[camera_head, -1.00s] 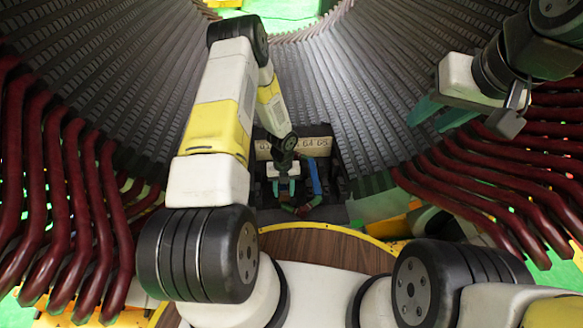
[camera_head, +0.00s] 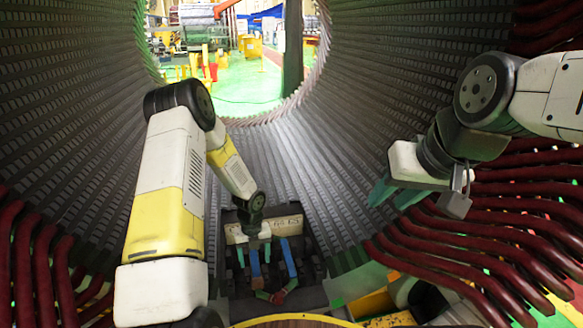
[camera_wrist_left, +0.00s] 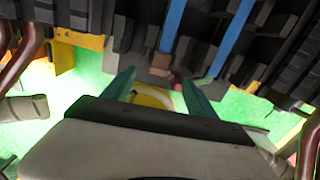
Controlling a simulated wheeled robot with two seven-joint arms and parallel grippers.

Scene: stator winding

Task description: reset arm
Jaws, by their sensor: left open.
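My left arm reaches forward in the head view. My right gripper (camera_head: 388,198) hangs at the right of the head view, teal fingers apart and empty, above the red bars.
The ribbed grey stator wall (camera_head: 370,90) curves around both arms. Dark red bars (camera_head: 500,220) line its right side and more (camera_head: 45,265) stand at left. Blue strips (camera_head: 289,258) show at the rack. A green floor (camera_head: 240,85) lies beyond the opening.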

